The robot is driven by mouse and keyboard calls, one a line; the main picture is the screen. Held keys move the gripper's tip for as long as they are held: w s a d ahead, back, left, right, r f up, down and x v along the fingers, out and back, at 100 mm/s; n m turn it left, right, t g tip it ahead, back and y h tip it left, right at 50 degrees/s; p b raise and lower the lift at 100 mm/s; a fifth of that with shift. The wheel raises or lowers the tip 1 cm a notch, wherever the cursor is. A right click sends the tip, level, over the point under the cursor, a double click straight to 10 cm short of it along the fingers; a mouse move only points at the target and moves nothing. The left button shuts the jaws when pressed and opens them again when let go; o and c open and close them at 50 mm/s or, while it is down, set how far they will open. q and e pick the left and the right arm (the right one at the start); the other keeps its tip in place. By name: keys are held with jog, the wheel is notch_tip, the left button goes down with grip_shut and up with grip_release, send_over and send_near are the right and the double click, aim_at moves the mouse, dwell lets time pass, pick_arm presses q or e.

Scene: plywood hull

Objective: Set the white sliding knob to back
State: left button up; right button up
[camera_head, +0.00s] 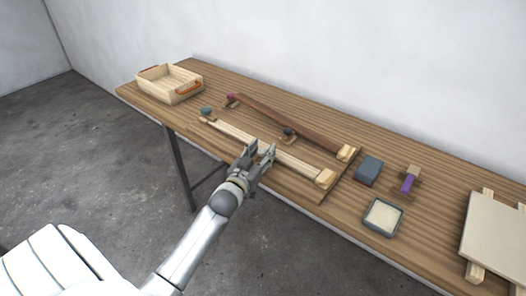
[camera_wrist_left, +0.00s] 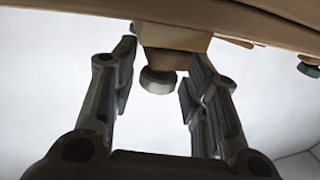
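My left gripper (camera_head: 261,152) is over the light wooden rail (camera_head: 301,165) at the front of the table, near the middle of the rail. In the left wrist view the gripper (camera_wrist_left: 158,92) is open. In the head view the knob cannot be made out behind the gripper. My right gripper is in neither view.
Behind stands a dark brown rail (camera_head: 316,131) with a dark knob (camera_head: 288,132). A wooden basket (camera_head: 169,97) is at the far left. A blue-grey block (camera_head: 368,170), a purple-handled item (camera_head: 409,183) and a square tray (camera_head: 367,223) lie to the right.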

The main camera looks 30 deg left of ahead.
pick_arm(q)
jog(key=shift+s, duration=0.1)
jog(key=s+d, duration=0.1)
jog(key=s, duration=1)
jog(key=shift+s+d, duration=0.3)
jog(key=shift+s, duration=0.1)
jog(key=shift+f, duration=0.1)
jog(key=s+d+f+g+h, duration=0.1)
jog(key=s+d+f+g, duration=0.15)
jog(key=f, duration=0.85)
jog(key=s+d+f+m+g, duration=0.1)
jog(key=s+f+g, duration=0.2)
jog(key=f, duration=0.8)
jog(key=s+d+f+g+h, duration=0.1)
jog(key=s+d+f+g, duration=0.15)
jog(key=f, duration=0.85)
jog(key=s+d+f+m+g, duration=0.1)
jog(key=s+d+f+g, duration=0.1)
jog(key=s+f, duration=0.5)
jog(key=s+d+f+m+g, duration=0.1)
jog(key=s+f+g, duration=0.3)
jog(key=s, duration=1)
jog(key=s+d+f+m+g, duration=0.1)
jog(key=s+d+f+g, duration=0.1)
jog(key=s+f, duration=0.7)
jog(key=shift+s+d+f+g+h, duration=0.4)
jog(key=shift+s+d, duration=0.5)
jog(key=shift+s, duration=0.2)
